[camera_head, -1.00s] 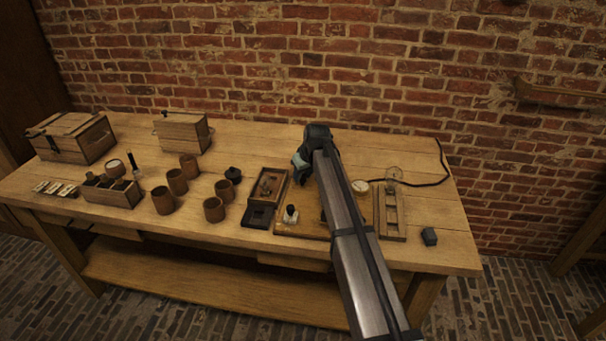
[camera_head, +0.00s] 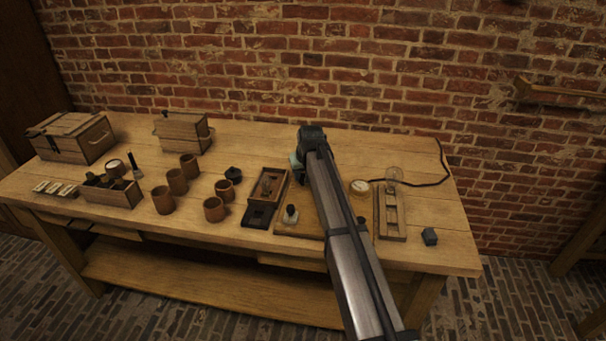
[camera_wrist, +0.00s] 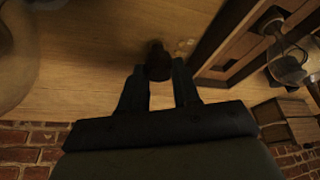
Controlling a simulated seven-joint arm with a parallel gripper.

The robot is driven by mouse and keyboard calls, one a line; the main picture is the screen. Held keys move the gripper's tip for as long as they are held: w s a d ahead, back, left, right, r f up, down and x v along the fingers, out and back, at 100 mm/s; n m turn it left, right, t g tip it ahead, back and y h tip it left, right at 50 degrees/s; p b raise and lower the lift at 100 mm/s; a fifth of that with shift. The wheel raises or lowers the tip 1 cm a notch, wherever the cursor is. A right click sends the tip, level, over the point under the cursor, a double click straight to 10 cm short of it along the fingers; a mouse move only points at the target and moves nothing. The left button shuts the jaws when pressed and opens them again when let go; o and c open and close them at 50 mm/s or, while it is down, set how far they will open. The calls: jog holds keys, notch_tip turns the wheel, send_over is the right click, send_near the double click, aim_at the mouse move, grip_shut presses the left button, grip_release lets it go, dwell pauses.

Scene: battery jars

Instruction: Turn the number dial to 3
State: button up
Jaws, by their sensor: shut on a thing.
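My gripper (camera_wrist: 158,88) points down at a wooden board (camera_wrist: 105,65) in the wrist view. Its two dark fingers are shut on a small dark round knob (camera_wrist: 158,60) that stands on the board. Faint pale marks (camera_wrist: 185,46) show beside the knob, but no number is readable. In the head view my arm covers the knob and most of the board (camera_head: 285,228), and the fingertips are mostly hidden behind my wrist. I cannot tell which number the dial points to.
A round white-faced gauge (camera_head: 360,187) and a wooden rack (camera_head: 391,228) with a glass bulb (camera_head: 394,176) stand right of my arm. A small white-and-dark piece (camera_head: 291,213) and an open wooden tray (camera_head: 285,180) are at left. A dark block (camera_head: 429,236) lies at right.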

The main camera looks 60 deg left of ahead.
jog(key=shift+m+t, duration=0.5)
jog(key=shift+m, duration=0.8)
jog(key=shift+h, duration=0.3)
jog(key=o, duration=1.1)
jog(key=shift+c, duration=0.2)
jog(key=v, duration=1.4)
jog(key=shift+f, duration=0.1)
